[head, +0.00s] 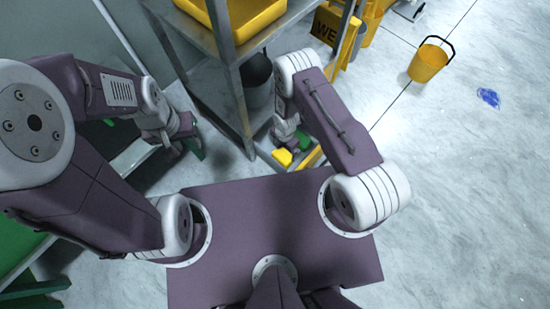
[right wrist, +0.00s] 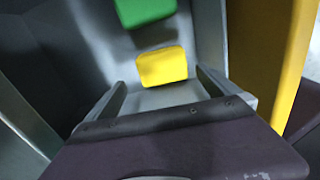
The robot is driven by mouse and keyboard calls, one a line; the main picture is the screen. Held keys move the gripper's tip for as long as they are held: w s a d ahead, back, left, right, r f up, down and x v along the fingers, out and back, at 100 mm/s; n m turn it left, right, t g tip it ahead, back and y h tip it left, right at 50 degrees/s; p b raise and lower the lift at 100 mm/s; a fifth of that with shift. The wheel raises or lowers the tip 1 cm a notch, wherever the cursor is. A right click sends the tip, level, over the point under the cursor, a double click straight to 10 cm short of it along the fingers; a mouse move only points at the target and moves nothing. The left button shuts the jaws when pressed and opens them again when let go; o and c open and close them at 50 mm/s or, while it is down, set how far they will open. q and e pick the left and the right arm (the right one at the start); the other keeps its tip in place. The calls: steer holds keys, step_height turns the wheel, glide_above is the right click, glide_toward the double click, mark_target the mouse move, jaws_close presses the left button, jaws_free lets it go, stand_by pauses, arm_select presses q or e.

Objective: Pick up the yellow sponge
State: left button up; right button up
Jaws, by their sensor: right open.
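The yellow sponge (right wrist: 162,67) lies on a grey surface in the right wrist view, just beyond my right gripper (right wrist: 164,90). It also shows in the head view (head: 282,157), beside the right gripper. The right gripper is open with its two dark fingers apart, and the sponge is ahead of the fingertips, not clasped. The gap between fingers and sponge is hard to judge. My left gripper (head: 194,144) is at the left in the head view, far from the sponge; its jaws are too small and dark to read.
A green block (right wrist: 145,10) lies just beyond the sponge. A metal rack (head: 236,95) holds a yellow tub (head: 248,22), with a dark bin (head: 257,80) underneath. A yellow upright (right wrist: 262,50) stands right of the gripper. A yellow bucket (head: 427,63) stands on open floor.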

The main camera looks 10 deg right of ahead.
mark_target(283, 155)
steer(key=shift+f, duration=0.15)
step_height(283, 155, down, 4)
steer(key=b, duration=0.3)
steer(key=shift+b, duration=0.4)
steer(key=f+b, duration=0.5)
steer(key=b, duration=0.3)
steer(key=shift+s, duration=0.2)
steer(key=shift+r, duration=0.1)
steer(key=c, duration=1.2)
steer(key=shift+o, duration=0.2)
step_height(283, 155, up, 10)
steer(key=p, duration=1)
steer(key=shift+r, duration=0.2)
steer(key=shift+f, duration=0.2)
